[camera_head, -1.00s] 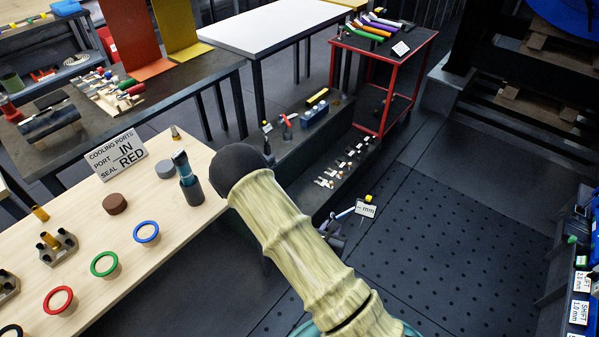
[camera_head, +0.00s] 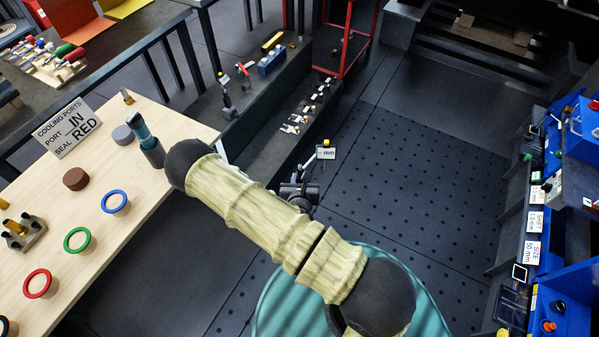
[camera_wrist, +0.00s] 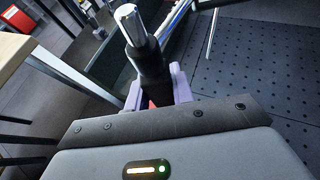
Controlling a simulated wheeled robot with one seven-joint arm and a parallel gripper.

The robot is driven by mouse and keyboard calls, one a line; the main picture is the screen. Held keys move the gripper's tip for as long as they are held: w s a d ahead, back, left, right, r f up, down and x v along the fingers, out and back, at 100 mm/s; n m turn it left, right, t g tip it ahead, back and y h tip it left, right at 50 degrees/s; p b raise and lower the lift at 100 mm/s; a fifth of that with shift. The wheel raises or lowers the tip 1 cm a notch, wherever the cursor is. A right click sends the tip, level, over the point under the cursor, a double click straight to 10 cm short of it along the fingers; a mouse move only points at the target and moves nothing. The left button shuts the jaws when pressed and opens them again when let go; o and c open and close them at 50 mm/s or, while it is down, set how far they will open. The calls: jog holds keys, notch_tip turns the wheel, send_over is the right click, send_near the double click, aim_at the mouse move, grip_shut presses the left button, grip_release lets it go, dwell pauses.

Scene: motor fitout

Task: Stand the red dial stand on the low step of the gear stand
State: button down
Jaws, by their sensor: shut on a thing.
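My gripper (camera_wrist: 156,92) is shut on a dark upright post with a silver cylindrical top (camera_wrist: 131,25) in the wrist view. A small red patch (camera_wrist: 152,104) shows between the pale purple fingers; I take the held thing to be the red dial stand, its lower part hidden. In the head view the gripper (camera_head: 300,192) is small and dark beyond my arm, and the held thing is unclear. The grey gear stand, as I take it, is the stepped block, with a raised step and a low step (camera_head: 283,150). My gripper is on the near side of the low step.
Several small tagged pieces lie along the low step. A blue block (camera_head: 271,61) and small upright items stand on the raised step. A card marked mm (camera_head: 326,153) is beside my gripper. A wooden table (camera_head: 130,190) with rings is left; blue bins (camera_head: 575,250) are right.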

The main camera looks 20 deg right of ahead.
jog(key=shift+s+a+f+n+t+y, duration=0.15)
jog(key=shift+f+n+y, duration=0.45)
jog(key=shift+f, duration=0.35)
jog(key=shift+s+d+f+n+t+y, duration=0.1)
jog(key=shift+f+n+y, duration=0.5)
jog(key=shift+f, duration=0.35)
jog(key=shift+s+a+f+n+t+y, duration=0.15)
jog(key=shift+f+n+y, duration=0.35)
jog(key=shift+f+y, duration=0.35)
jog(key=shift+w+d+f, duration=0.1)
jog(key=shift+d, duration=0.15)
